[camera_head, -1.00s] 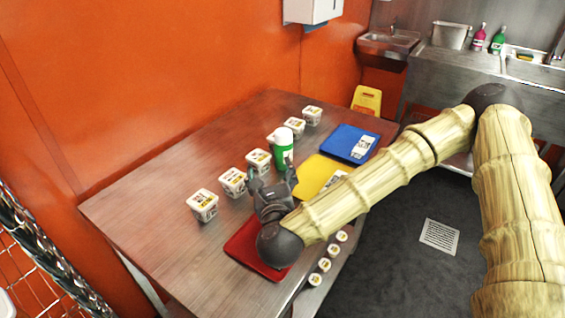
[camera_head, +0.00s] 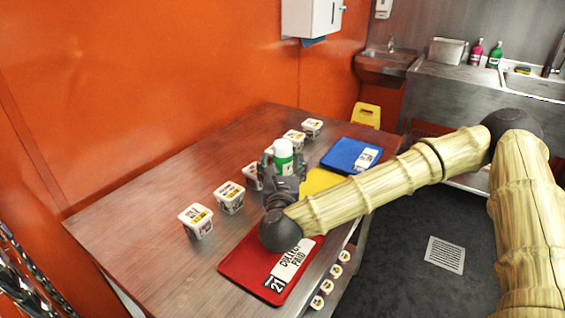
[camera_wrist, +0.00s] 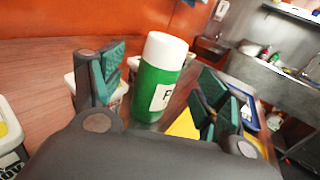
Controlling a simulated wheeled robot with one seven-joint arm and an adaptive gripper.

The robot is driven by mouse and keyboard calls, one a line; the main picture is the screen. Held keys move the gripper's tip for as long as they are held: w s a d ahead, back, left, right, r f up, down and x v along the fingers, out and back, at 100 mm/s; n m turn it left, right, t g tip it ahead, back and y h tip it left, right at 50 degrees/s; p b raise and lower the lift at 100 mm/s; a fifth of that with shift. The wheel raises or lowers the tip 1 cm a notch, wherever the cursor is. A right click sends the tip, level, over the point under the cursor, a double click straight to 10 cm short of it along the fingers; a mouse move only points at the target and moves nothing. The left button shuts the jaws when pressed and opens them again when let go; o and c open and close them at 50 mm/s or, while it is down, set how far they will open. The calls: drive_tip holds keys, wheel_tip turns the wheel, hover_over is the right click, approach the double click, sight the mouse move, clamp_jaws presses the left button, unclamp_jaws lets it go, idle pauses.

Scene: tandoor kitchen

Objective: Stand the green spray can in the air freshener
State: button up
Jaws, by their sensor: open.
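The green spray can (camera_head: 284,158), with a white cap and a white label, stands upright on the metal table (camera_head: 150,235). In the wrist view the can (camera_wrist: 160,85) is between my two fingers, with gaps on both sides. My gripper (camera_head: 283,170) is open and low around the near side of the can; the can's base is hidden behind it. No air freshener can be made out for certain. A small white wall unit (camera_head: 383,8) hangs above the sink, and a larger white dispenser (camera_head: 312,18) with blue paper below hangs on the orange wall.
White tubs (camera_head: 229,197) stand in a row along the table, some close beside the can. Red (camera_head: 248,272), yellow (camera_head: 318,181) and blue (camera_head: 345,153) boards lie along the near edge. A sink (camera_head: 388,58), bottles (camera_head: 476,52) and a yellow floor sign (camera_head: 367,115) are beyond.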

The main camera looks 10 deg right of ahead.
sight(283, 159)
drive_tip(key=shift+p+x, duration=0.5)
drive_tip(key=shift+x, duration=2.1)
drive_tip(key=c, duration=1.4)
drive_tip(key=shift+o, duration=0.2)
